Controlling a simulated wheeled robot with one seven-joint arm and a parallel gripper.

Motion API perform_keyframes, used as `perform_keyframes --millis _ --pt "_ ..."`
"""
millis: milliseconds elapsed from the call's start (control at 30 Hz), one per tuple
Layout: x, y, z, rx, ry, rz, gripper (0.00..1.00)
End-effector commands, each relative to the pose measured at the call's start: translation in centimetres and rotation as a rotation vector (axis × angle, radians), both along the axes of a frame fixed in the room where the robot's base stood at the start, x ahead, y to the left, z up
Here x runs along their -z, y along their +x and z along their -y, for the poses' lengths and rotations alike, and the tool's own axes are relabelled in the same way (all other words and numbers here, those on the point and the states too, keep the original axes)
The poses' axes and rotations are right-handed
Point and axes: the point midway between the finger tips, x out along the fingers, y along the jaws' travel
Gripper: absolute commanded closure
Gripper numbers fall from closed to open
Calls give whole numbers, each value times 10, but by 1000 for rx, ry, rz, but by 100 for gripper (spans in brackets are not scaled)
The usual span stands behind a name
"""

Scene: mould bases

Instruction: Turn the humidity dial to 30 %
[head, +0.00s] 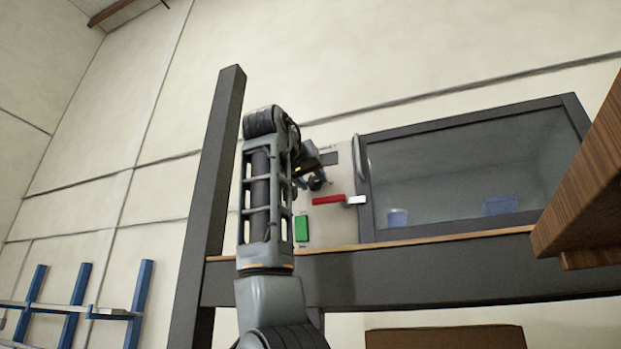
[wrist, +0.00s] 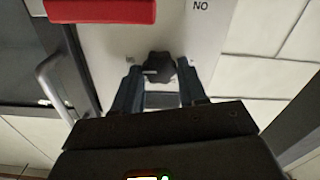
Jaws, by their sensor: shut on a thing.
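The humidity dial (wrist: 161,66) is a dark, lobed knob on a pale control panel (wrist: 115,35). In the wrist view a light line marks its left side. My gripper (wrist: 158,76) has one finger on each side of the knob and is shut on it. Small marks beside the dial are too small to read, so its setting cannot be told. In the head view my gripper (head: 316,182) is at the panel (head: 342,180), beside the cabinet window, and my arm hides part of the panel's left side.
A red bar (head: 328,199) and a green block (head: 301,228) are on the panel near my gripper. A curved door handle (head: 359,170) stands out beside the glazed door (head: 460,165). A dark upright post (head: 210,190) is left of my arm. A wooden board (head: 590,185) juts in at right.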

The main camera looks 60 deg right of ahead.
Motion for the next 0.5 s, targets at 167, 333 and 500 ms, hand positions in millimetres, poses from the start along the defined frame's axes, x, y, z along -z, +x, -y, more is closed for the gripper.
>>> perform_keyframes --millis 167,333,500 --pt "0 1 0 0 -13 -91 89" --pt "0 1 -1 -1 -32 -229 89" --pt "1 2 0 -1 -55 -388 89"
